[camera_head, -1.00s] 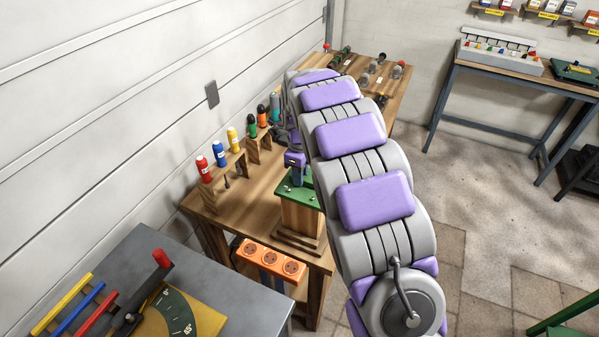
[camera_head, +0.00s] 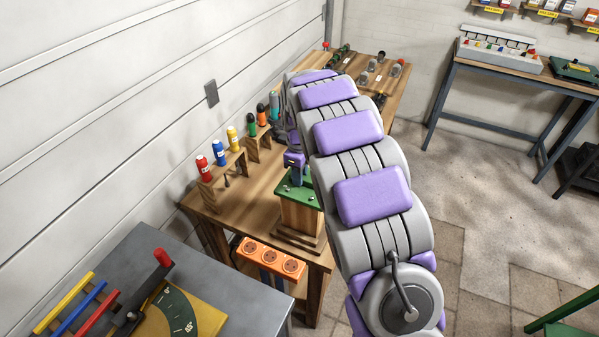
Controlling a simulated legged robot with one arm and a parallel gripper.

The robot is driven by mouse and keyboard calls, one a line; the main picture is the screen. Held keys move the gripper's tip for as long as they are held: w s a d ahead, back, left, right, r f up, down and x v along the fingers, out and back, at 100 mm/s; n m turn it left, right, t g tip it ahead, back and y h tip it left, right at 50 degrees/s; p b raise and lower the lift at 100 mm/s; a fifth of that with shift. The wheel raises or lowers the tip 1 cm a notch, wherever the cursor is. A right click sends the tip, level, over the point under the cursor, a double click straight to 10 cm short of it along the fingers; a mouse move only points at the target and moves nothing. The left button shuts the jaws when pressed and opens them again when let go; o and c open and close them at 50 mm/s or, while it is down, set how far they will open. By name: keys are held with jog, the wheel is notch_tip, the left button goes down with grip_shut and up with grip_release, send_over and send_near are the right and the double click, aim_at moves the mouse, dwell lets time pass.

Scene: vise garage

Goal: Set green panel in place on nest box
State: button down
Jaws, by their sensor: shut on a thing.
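The nest box (camera_head: 298,216) is a wooden box standing on the near end of the wooden workbench (camera_head: 262,185). The green panel (camera_head: 287,190) lies at the top of the box, roughly level. My gripper (camera_head: 294,164) is purple and grey and is directly above the panel, shut on it or on a part of it. My arm hides the right side of the panel and box. I cannot tell whether the panel is fully seated.
A rack with red, blue and yellow-handled tools (camera_head: 220,155) stands left of the box, by the wall. An orange socket strip (camera_head: 271,258) is on the bench's front. A grey table (camera_head: 210,275) is at the lower left. Open floor lies to the right.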

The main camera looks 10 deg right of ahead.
dwell(0.3)
jog(key=c, duration=0.9)
grip_release()
jog(key=shift+o, duration=0.3)
jog(key=shift+o, duration=1.4)
jog(key=shift+r+p, duration=2.1)
jog(key=shift+r, duration=1.4)
